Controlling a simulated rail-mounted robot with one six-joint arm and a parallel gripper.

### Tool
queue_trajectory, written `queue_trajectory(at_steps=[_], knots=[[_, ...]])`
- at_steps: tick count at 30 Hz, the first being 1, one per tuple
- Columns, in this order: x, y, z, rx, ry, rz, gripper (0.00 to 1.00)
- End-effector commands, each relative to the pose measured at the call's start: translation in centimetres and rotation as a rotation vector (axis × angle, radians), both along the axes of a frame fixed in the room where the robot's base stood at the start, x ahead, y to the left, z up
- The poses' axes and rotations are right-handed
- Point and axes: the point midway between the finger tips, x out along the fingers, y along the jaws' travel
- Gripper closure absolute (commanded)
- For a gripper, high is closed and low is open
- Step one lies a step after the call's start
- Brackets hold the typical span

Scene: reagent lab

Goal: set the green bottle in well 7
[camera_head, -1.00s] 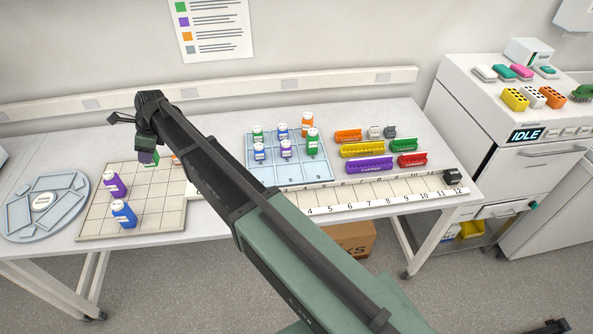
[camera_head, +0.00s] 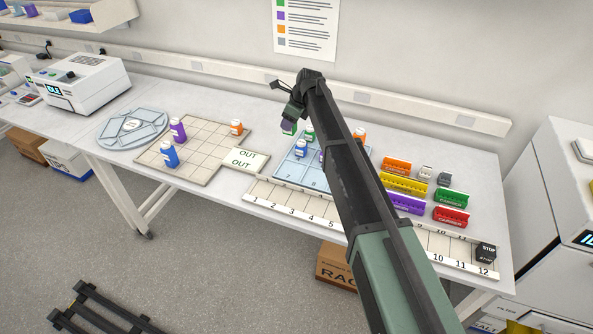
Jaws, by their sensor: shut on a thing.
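My gripper (camera_head: 291,118) points down and is shut on the green bottle (camera_head: 288,130), of which only a small part shows under the jaws. It is by the back left corner of the pale blue well tray (camera_head: 284,172); its height above the bench is hard to judge. The tray's front left well, apparently well 7, looks empty. Behind it stand a blue-labelled bottle (camera_head: 301,149) and another green bottle (camera_head: 309,134). A purple bottle (camera_head: 322,156) shows beside my arm, which hides much of the tray's right side.
An orange bottle (camera_head: 360,134) stands at the tray's back right. Left is a beige grid board (camera_head: 205,155) with several bottles, beside an OUT plate (camera_head: 246,159). A numbered rail (camera_head: 270,195) runs along the front. Coloured carriers (camera_head: 404,183) stand right of my arm.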

Motion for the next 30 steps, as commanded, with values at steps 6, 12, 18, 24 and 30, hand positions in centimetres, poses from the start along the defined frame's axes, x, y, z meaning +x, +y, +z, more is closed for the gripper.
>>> queue_trajectory(at_steps=[6,12,18,24,30], knots=[[0.0,-0.1,-8.9,0.000,0.000,-0.001,0.79],[0.0,-0.1,-14.5,0.000,0.000,-0.001,0.79],[0.0,-0.1,-14.6,0.000,0.000,-0.001,0.79],[0.0,-0.1,-18.7,0.000,0.000,-0.001,0.79],[0.0,-0.1,-18.5,0.000,0.000,-0.001,0.79]])
